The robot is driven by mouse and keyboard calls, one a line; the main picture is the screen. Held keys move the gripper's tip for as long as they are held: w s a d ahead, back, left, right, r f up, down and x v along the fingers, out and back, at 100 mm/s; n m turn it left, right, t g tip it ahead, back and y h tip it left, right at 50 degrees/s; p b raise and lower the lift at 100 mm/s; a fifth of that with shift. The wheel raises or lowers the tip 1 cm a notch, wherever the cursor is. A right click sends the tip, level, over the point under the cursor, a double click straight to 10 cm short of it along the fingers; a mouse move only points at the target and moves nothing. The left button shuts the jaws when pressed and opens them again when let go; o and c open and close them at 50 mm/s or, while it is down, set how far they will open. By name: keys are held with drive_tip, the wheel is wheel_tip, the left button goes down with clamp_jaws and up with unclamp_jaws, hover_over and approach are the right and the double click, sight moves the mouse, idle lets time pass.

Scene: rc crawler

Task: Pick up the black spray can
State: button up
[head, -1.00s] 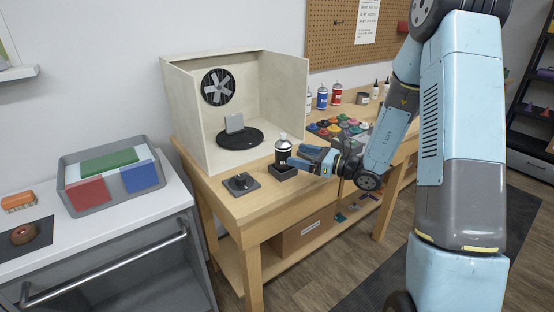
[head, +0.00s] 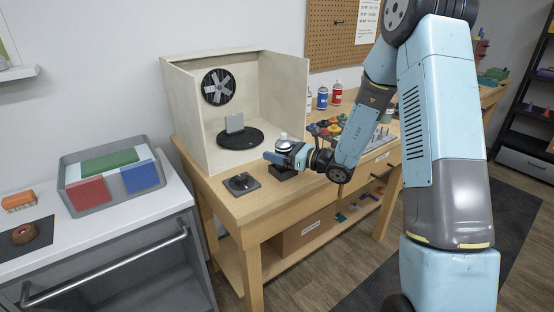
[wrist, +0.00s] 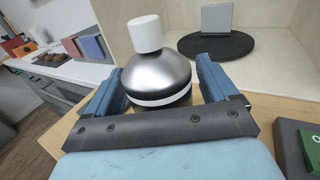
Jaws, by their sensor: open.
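The black spray can (head: 283,138) stands upright on a small black block on the wooden workbench, in front of the spray booth. In the head view my gripper hides most of its body. In the wrist view its silver domed top and white cap (wrist: 146,34) show between my fingers. My gripper (head: 282,157) is open, with one finger on each side of the can. I cannot tell whether either finger touches it.
The plywood booth (head: 285,85) with a fan and black turntable (head: 240,138) stands behind the can. A small black plate with a fitting (head: 241,183) lies to its left.

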drive_tip(key=shift+c, duration=0.3)
drive_tip(key=c, duration=1.1)
drive_tip(key=shift+r, duration=0.15)
